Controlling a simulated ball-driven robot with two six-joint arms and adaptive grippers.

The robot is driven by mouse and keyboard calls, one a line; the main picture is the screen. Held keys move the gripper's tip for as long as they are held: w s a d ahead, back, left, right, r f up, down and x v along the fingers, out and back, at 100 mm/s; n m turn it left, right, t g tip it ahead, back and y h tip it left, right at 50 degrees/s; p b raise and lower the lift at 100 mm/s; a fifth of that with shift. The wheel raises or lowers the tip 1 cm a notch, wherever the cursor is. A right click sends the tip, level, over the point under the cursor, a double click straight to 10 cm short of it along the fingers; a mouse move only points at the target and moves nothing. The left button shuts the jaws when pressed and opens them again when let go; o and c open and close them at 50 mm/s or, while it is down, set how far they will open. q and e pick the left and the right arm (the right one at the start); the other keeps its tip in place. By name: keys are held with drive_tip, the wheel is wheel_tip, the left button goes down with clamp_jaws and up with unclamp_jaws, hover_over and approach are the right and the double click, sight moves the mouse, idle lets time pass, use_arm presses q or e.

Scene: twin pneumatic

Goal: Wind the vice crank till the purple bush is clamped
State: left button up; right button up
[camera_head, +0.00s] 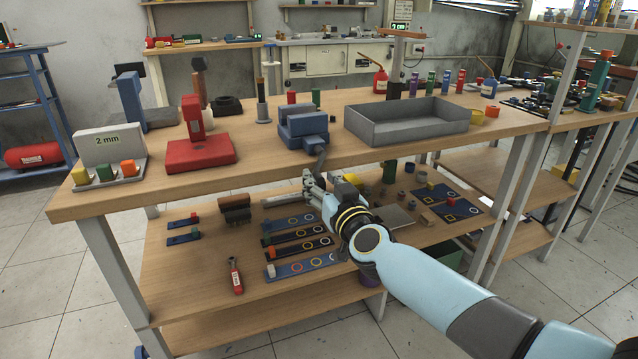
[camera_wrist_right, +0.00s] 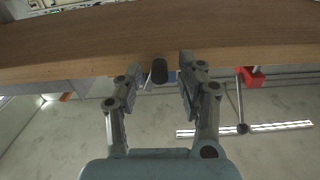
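The blue vice (camera_head: 303,128) stands near the front edge of the workbench. Its dark crank (camera_head: 320,156) reaches out over the edge. My right gripper (camera_head: 309,187) is in front of the bench edge, just below the crank. In the right wrist view, my right gripper (camera_wrist_right: 161,76) is open. The dark end of the crank handle (camera_wrist_right: 158,72) shows between its two fingers, with a gap on each side. I cannot make out a purple bush in the vice jaws. My left gripper is not in view.
A red block stand (camera_head: 200,153) is left of the vice and a grey tray (camera_head: 408,121) is right of it. The bench edge (camera_wrist_right: 80,50) lies close to the fingers. The lower shelf holds several strips and a red-handled tool (camera_head: 236,275).

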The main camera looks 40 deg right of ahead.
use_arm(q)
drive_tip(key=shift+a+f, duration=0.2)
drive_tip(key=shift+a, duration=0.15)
use_arm(e)
drive_tip(key=shift+x, duration=0.8)
clamp_jaws()
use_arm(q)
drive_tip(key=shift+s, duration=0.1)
use_arm(e)
drive_tip(key=shift+s, duration=0.1)
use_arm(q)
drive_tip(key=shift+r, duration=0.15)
use_arm(e)
drive_tip(key=shift+r, duration=0.1)
